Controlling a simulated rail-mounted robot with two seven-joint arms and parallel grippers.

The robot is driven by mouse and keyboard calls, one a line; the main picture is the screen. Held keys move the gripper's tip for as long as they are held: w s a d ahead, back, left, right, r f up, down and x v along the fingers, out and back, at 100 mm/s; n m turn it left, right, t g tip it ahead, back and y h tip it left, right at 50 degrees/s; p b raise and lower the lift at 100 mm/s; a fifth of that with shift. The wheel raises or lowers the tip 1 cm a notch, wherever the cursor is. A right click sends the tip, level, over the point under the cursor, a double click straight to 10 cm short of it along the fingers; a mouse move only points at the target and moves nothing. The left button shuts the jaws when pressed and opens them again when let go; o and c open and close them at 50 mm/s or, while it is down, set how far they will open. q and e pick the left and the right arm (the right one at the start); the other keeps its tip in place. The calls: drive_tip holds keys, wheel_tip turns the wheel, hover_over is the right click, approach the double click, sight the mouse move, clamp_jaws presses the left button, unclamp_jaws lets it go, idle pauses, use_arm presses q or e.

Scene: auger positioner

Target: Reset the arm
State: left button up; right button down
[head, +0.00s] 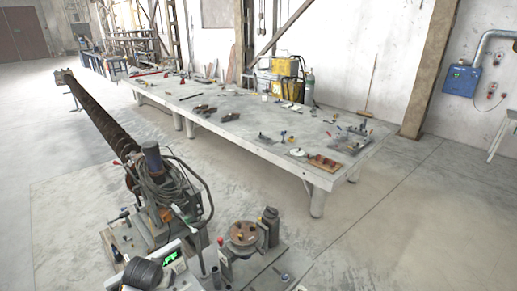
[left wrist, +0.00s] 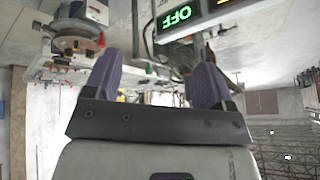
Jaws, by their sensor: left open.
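My left gripper (left wrist: 157,70) shows in the left wrist view, with its two purple-grey fingers wide apart and nothing between them. That view is upside down. Beyond the fingers is a control box (left wrist: 185,15) with a green "OFF" display; it also stands at the bottom left of the head view (head: 170,259). The auger positioner (head: 160,200), draped with cables, stands at left in the head view, and a long rusty auger (head: 98,118) runs back from it. Neither gripper shows in the head view, and no separate arm to reset can be made out.
A round brown turntable fixture (head: 244,233) stands right of the positioner and shows in the left wrist view (left wrist: 75,45). A long table (head: 240,127) carries scattered tools and parts. A blue wall box (head: 462,79) hangs at right. The floor at front right is clear.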

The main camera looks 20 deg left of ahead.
use_arm(q)
drive_tip(key=s+d+r+m+t+h, duration=0.1)
drive_tip(key=s+d+r+m, duration=0.1)
drive_tip(key=s+d, duration=0.55)
drive_tip(key=s+d+r+m+t+h, duration=0.1)
drive_tip(key=s+d+r+m+t, duration=0.15)
drive_tip(key=s+d, duration=0.5)
drive_tip(key=s+d+f+g, duration=0.1)
drive_tip(key=s+d+f, duration=0.1)
drive_tip(key=s, duration=0.3)
drive_tip(key=s+d+f+g+h, duration=0.1)
drive_tip(key=s+d+f+g, duration=0.1)
drive_tip(key=s+d+f, duration=0.1)
drive_tip(key=s+d+f+g, duration=0.2)
drive_tip(key=s+f, duration=0.3)
drive_tip(key=s, duration=0.2)
drive_tip(key=shift+s+d, duration=0.25)
drive_tip(key=shift+s, duration=0.1)
